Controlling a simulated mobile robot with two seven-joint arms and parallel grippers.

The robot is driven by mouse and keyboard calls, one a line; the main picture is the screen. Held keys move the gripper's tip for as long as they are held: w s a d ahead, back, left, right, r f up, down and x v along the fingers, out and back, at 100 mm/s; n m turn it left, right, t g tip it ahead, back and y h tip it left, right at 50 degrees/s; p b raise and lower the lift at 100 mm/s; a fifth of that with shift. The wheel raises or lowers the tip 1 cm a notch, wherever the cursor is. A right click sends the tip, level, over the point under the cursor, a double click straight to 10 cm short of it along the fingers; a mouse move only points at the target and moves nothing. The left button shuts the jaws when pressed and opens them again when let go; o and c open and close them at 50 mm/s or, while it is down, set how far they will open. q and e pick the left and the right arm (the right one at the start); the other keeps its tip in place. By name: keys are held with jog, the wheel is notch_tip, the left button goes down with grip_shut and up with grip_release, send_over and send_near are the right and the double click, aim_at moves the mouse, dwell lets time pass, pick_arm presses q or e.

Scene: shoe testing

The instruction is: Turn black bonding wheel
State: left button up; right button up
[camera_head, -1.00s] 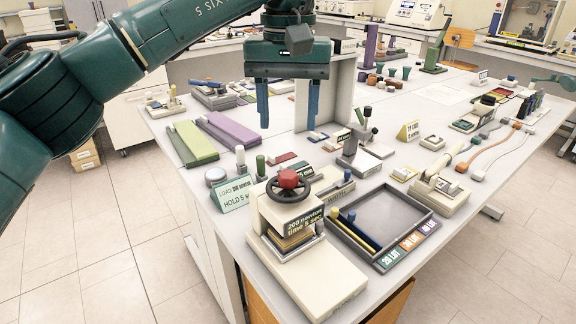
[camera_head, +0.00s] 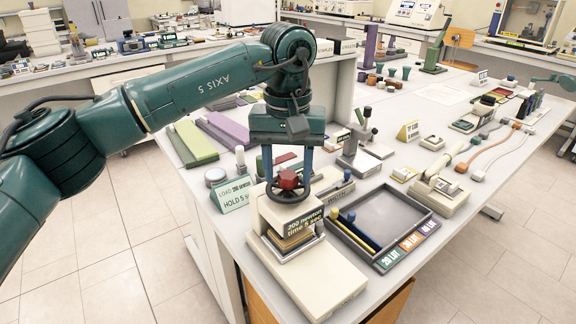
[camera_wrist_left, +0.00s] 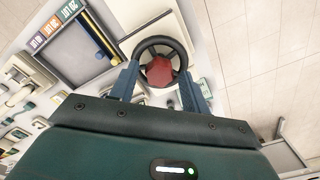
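The black bonding wheel (camera_head: 289,198) with its red hub (camera_head: 289,180) sits on top of the cream bonding press (camera_head: 312,272) at the table's front. My left gripper (camera_head: 287,177) is directly above it, pointing down, with its blue fingers spread on either side of the hub. In the left wrist view the black wheel (camera_wrist_left: 171,41) lies between and just beyond the open fingertips of my left gripper (camera_wrist_left: 162,70). I cannot tell whether the fingers touch the rim. The gripper holds nothing.
A grey tray (camera_head: 427,227) with blue and yellow rods stands right of the press. A green "LOAD / HOLD" sign (camera_head: 235,194) stands left of it. A grey lever device (camera_head: 357,150) is behind. Open floor (camera_head: 120,250) lies to the left.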

pick_arm(q)
jog(key=c, duration=0.8)
